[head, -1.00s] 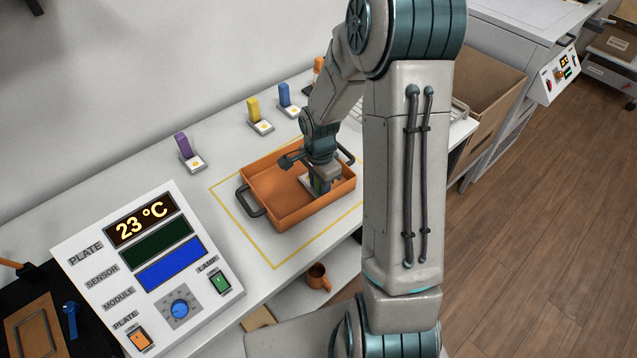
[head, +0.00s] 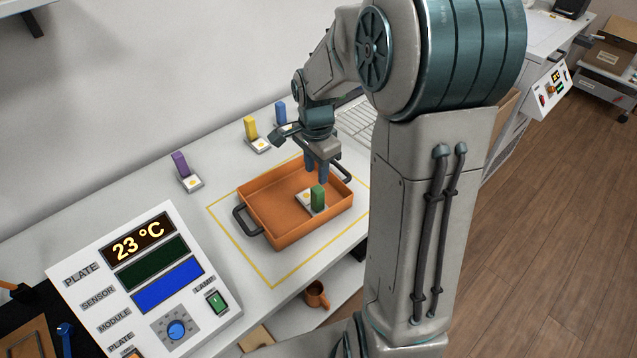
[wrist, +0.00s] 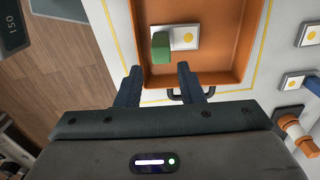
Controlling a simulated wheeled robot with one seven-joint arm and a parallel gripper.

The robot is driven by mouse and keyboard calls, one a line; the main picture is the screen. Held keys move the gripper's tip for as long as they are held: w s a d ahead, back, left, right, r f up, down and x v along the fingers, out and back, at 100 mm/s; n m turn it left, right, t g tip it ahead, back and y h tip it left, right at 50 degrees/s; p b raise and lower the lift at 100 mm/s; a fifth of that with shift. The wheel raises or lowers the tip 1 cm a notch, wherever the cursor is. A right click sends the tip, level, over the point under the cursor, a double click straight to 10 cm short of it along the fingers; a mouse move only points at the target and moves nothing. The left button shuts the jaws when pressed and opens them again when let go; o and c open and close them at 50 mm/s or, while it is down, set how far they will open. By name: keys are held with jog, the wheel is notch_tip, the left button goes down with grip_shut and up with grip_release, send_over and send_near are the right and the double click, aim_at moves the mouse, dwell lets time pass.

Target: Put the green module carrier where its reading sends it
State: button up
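The green module carrier (head: 318,198), a green block on a white base with a yellow dot, stands in the orange tray (head: 262,193). It sits toward the tray's right side in the head view. In the wrist view the green carrier (wrist: 163,47) is ahead of the fingers, apart from them. My gripper (head: 317,178) is above the tray, behind and above the carrier. In the wrist view its two fingers (wrist: 158,80) are spread with nothing between them.
Purple (head: 181,163), yellow (head: 250,128) and blue (head: 281,112) carriers stand along the back of the bench. A mug (head: 316,294) is on the shelf below.

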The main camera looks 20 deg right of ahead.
jog(key=s+a+r+n+t, duration=0.1)
jog(key=s+r+n, duration=0.3)
jog(key=s+n, duration=0.3)
jog(key=s+a+r+n+t, duration=0.2)
jog(key=s+r+n, duration=0.2)
jog(key=s+n, duration=0.3)
jog(key=shift+s+a+r, duration=0.2)
jog(key=shift+s+r, duration=0.15)
jog(key=shift+s, duration=1.25)
